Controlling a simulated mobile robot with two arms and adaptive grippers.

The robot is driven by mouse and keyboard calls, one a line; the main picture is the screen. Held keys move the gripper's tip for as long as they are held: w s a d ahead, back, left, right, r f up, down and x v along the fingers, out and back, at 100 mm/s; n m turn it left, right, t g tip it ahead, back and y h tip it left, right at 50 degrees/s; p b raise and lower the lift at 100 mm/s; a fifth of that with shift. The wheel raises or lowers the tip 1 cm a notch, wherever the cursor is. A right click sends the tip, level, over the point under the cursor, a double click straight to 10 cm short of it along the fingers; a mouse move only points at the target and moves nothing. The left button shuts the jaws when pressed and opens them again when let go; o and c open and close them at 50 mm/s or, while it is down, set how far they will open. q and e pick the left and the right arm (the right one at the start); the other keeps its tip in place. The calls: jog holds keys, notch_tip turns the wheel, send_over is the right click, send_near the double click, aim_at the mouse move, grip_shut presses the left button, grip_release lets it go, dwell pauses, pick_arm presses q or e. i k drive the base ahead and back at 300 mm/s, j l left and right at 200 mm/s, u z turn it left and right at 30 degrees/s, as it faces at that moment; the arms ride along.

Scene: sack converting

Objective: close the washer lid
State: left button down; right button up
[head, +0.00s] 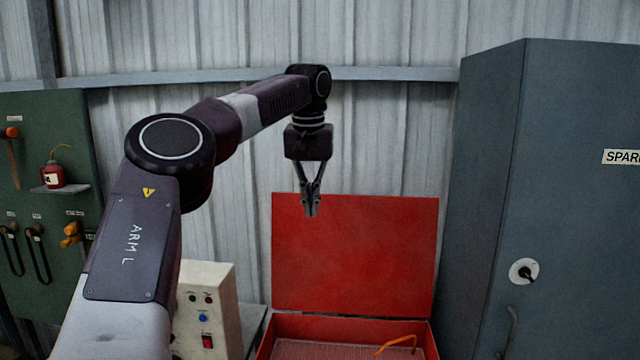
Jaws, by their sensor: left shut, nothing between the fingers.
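The washer is a red open box (428,342) at the bottom of the head view, cut off by the lower edge. Its red lid (355,265) stands raised, roughly upright, at the back of the box. My left gripper (311,213) points down, shut and empty, and overlaps the upper left part of the lid in the picture. I cannot tell whether it touches the lid. An orange bent piece (397,343) shows inside the box at the right. My right gripper is not in view.
A grey-blue cabinet (490,190) stands close on the right. A beige control box (222,300) with buttons is left of the washer. A green tool board (50,130) hangs at the far left. A corrugated wall (400,130) closes off the back.

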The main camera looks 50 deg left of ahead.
aim_at(365, 255)
jog(key=i+j, duration=0.35)
jog(key=j, duration=0.2)
jog(key=i+j, duration=0.35)
jog(key=j, duration=0.15)
jog(key=i+j, duration=0.35)
jog(key=j, duration=0.2)
